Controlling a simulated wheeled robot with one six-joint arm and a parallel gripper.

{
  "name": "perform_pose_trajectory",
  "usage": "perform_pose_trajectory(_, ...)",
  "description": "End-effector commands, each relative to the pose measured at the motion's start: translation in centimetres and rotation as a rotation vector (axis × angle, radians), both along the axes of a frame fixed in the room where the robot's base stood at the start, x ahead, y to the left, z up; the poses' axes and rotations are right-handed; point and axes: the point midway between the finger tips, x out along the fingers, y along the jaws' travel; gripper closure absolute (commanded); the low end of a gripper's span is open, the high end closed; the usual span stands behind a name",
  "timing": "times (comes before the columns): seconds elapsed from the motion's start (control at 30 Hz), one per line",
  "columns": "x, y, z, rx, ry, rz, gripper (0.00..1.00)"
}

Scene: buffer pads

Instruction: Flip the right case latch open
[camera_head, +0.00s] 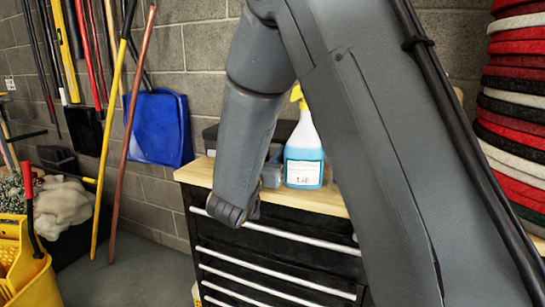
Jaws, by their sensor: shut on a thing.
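A dark case (284,131) stands on the wooden top of the tool cabinet, mostly hidden behind my arm and a spray bottle. Its right latch cannot be made out. My grey arm crosses the middle of the head view, and its wrist hangs over the cabinet's front edge. My gripper's fingers are hidden behind the arm, so what they touch does not show. A small grey-blue part shows just right of the wrist, too covered to identify.
The spray bottle (304,150) with blue liquid stands close right of the wrist. The black tool cabinet (285,262) has several drawers. Stacked red and black pads (518,95) stand at right. A yellow bucket (25,270), a blue dustpan (160,128) and long handles are at left.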

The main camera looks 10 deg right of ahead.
Motion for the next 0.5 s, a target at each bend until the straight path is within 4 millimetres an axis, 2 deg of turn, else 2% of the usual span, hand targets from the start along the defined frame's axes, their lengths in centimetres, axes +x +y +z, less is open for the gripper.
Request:
perform_pose_trajectory(0.03,-0.01,0.02,-0.64,-0.017,-0.024,-0.001,0.96)
perform_pose_trajectory(0.13,-0.25,0.14,-0.83,-0.046,-0.068,-0.002,0.96)
perform_pose_trajectory(0.5,-0.75,0.42,-0.64,-0.091,-0.139,-0.002,0.96)
